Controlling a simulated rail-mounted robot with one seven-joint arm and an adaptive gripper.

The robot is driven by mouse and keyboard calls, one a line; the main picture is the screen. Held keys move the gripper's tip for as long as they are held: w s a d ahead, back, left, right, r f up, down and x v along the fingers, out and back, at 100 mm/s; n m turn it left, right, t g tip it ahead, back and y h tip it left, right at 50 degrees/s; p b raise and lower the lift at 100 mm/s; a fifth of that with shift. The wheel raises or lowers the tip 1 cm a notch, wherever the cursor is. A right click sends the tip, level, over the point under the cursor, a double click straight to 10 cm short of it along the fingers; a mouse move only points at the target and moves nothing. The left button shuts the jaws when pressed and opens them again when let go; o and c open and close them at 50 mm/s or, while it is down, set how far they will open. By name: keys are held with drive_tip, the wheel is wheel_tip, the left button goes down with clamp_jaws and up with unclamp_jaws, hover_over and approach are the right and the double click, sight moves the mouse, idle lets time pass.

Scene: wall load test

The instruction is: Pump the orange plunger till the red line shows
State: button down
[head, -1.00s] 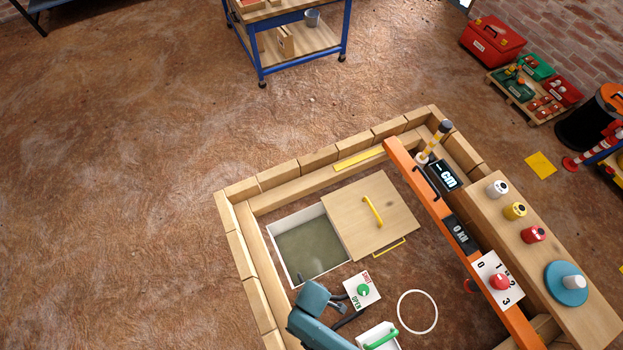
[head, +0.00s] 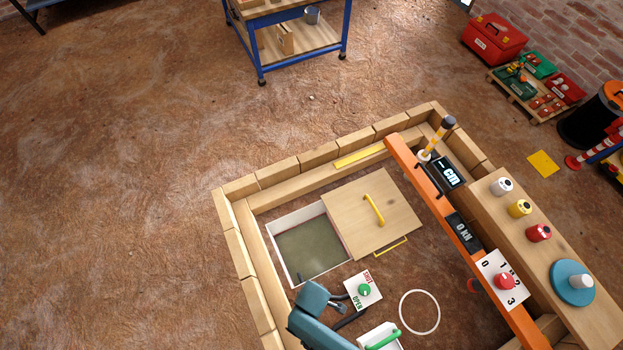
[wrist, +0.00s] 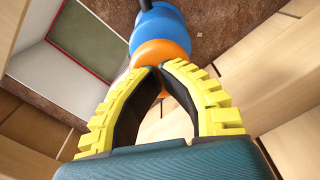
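In the wrist view my gripper (wrist: 156,70) has its two yellow-backed, black-padded fingers drawn together at the tips. An orange rounded part (wrist: 160,52), which looks like the plunger, lies right at and beyond the tips, with a blue rounded part (wrist: 160,25) behind it. Whether the tips touch or pinch the orange part is unclear. In the head view my teal arm reaches in at the bottom, and the orange plunger is hidden there. No red line shows. An orange beam (head: 403,157) carries a "-- cm" display (head: 447,172) and a "0 kN" display (head: 463,232).
A timber-walled pit surrounds the arm. Inside are a white-rimmed basin (head: 273,232), a wooden lid (head: 345,205) with a yellow handle, a green open/shut knob (head: 364,290) and a white ring (head: 402,310). A dial with a red knob (head: 504,282) sits on the beam.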

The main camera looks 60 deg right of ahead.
drive_tip(key=shift+r+p, duration=4.1)
drive_tip(key=shift+p, duration=0.1)
wheel_tip(320, 180, up, 6)
drive_tip(key=p, duration=0.6)
